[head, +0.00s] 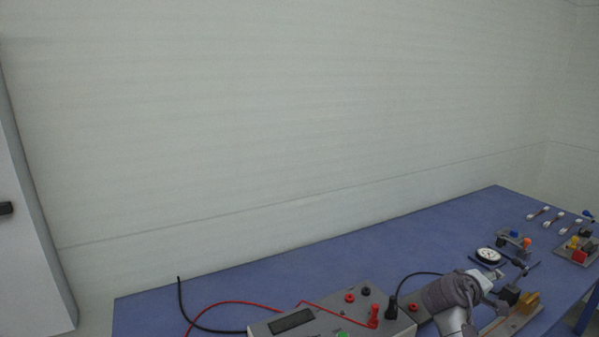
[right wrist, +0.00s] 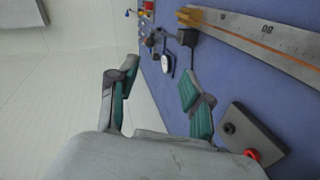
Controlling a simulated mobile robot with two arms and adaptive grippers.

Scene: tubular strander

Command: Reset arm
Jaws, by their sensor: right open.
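My right gripper (right wrist: 158,80) is open in the right wrist view, with its two grey fingers and green pads apart and nothing between them. In the head view my right arm and gripper (head: 477,287) are at the lower right, over the blue table (head: 330,262). The fingertips are hard to make out there. My left gripper is in neither view.
A grey meter box (head: 350,309) with red and black leads stands at the table's front. A metal rule (right wrist: 270,45) with a yellow block, a dial gauge (head: 488,255) and small parts are near the gripper. The table's back middle is clear before the wall.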

